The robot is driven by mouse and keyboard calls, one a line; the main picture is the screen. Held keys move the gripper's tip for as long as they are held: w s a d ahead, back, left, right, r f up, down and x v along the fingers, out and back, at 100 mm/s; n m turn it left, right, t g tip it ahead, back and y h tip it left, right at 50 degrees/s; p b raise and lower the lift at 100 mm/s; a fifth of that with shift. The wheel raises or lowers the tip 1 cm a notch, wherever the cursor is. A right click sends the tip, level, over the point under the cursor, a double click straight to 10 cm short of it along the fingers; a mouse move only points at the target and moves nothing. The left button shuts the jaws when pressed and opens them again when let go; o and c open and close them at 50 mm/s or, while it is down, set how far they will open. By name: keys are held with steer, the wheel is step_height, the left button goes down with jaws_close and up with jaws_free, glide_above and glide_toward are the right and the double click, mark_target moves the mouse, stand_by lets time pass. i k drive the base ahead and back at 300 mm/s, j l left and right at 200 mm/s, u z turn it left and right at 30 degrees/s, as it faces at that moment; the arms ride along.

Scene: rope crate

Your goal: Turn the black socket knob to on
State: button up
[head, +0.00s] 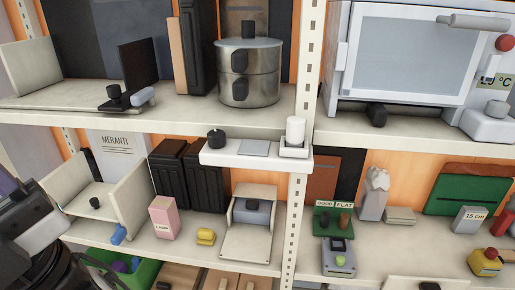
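I cannot read any on or off mark by the black knob. My gripper (30,198) is at the far left edge, well left of the strip and lower than it. Its fingers are dark and partly cut off, so I cannot tell their opening. Nothing touches the knob.
A steel pot (249,75) stands behind the strip. A black-handled slicer-like device (125,95) is on the upper shelf's left. A white oven (410,55) is right of the post (302,70). Below are an open white box (130,195), pink carton (163,216) and green crate (138,275).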

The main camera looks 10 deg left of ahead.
mark_target(217, 137)
steer(key=i+l, duration=0.15)
steer(key=i, duration=0.25)
steer(key=u, duration=1.65)
